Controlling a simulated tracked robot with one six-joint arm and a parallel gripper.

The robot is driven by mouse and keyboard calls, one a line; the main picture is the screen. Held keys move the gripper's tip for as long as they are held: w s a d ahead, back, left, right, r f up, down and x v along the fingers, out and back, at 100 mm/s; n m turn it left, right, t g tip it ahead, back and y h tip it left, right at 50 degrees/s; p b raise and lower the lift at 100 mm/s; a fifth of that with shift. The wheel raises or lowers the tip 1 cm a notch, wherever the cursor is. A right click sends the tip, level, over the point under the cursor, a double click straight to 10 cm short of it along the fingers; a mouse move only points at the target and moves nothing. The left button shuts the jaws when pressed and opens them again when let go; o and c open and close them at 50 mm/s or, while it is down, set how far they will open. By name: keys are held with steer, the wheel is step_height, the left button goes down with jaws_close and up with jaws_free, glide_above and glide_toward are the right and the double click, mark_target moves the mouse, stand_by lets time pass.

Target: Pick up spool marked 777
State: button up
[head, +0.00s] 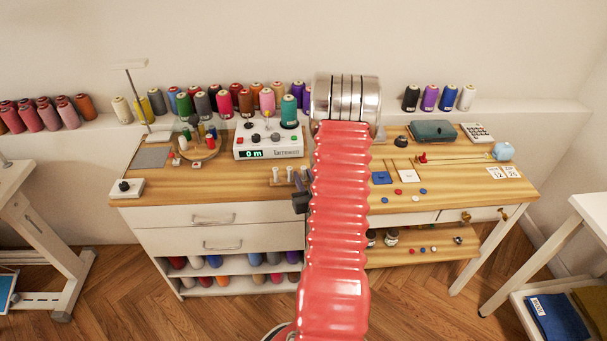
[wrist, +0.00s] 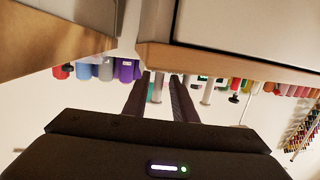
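Many spools are in view, but I can read no 777 on any of them. More spools (head: 234,260) lie on the shelves under the drawers. In the wrist view, my gripper (wrist: 161,75) has its two dark fingers apart, with no object clearly held. Spools beyond it include a purple one (wrist: 126,71). In the head view my arm hides most of the gripper.
A white control box (head: 268,142) reads 0 m on the wooden table (head: 240,186). Dark spools and coloured ones (head: 429,97) stand on the ledge at right. A teal case (head: 432,130), a calculator (head: 477,132) and buttons lie on the table's right half. Drawers (head: 222,240) front the left.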

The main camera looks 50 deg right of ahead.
steer(key=shift+x, duration=2.6)
steer(key=shift+d, duration=0.1)
steer(key=shift+s, duration=0.1)
jaws_close()
